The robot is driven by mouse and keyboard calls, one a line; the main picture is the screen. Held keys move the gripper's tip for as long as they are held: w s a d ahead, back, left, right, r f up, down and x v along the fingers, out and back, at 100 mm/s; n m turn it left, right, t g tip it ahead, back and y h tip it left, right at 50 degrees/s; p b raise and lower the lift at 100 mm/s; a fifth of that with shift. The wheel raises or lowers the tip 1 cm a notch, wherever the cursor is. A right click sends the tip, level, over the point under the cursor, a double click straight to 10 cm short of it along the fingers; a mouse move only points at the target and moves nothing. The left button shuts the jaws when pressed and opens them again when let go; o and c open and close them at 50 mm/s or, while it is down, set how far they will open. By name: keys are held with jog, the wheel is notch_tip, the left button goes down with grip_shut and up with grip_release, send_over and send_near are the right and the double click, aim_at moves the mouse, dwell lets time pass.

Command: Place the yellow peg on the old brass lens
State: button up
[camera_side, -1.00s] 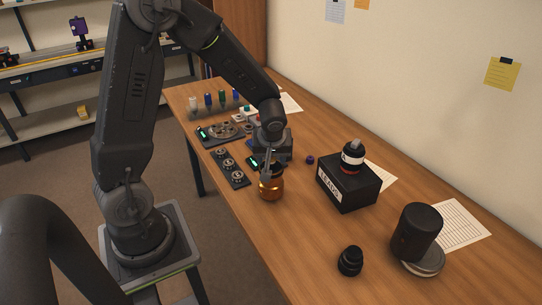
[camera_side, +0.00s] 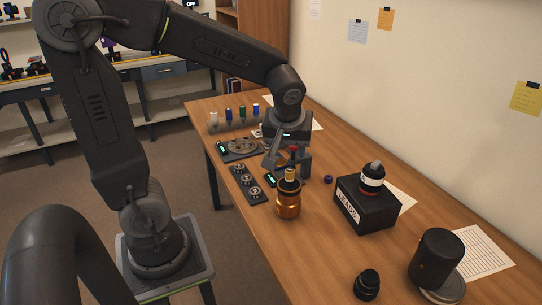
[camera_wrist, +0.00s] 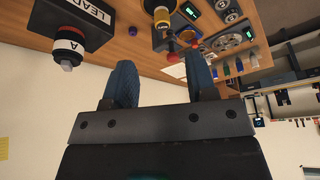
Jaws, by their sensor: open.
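The brass lens (camera_side: 288,204) stands upright on the table, dark around its upper part. The yellow peg (camera_side: 290,175) stands on top of it. In the wrist view the brass lens (camera_wrist: 150,4) is cut by the top edge, with the yellow peg (camera_wrist: 162,16) on its end. My gripper (camera_side: 288,165) is open just above and behind the peg, its fingers apart. In the wrist view my gripper (camera_wrist: 161,60) shows two spread fingers with nothing held; the peg lies beyond their tips.
A black LEADS box (camera_side: 365,205) carries a bottle (camera_side: 372,178) to the right. A dark tray of round parts (camera_side: 248,184) lies left of the lens. A purple cap (camera_side: 328,179), a small black lens (camera_side: 367,284) and a black cylinder (camera_side: 436,257) stand apart.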

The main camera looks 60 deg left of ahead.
jog(key=s+d+r+m+t+h, duration=0.3)
jog(key=s+d+r+m, duration=0.2)
jog(key=s+m, duration=0.5)
jog(key=s+d, duration=0.1)
jog(key=d, duration=0.1)
jog(key=shift+s+d+m+h, duration=0.2)
jog(key=shift+d+m+h, duration=0.1)
jog(key=shift+d, duration=0.1)
dwell(0.4)
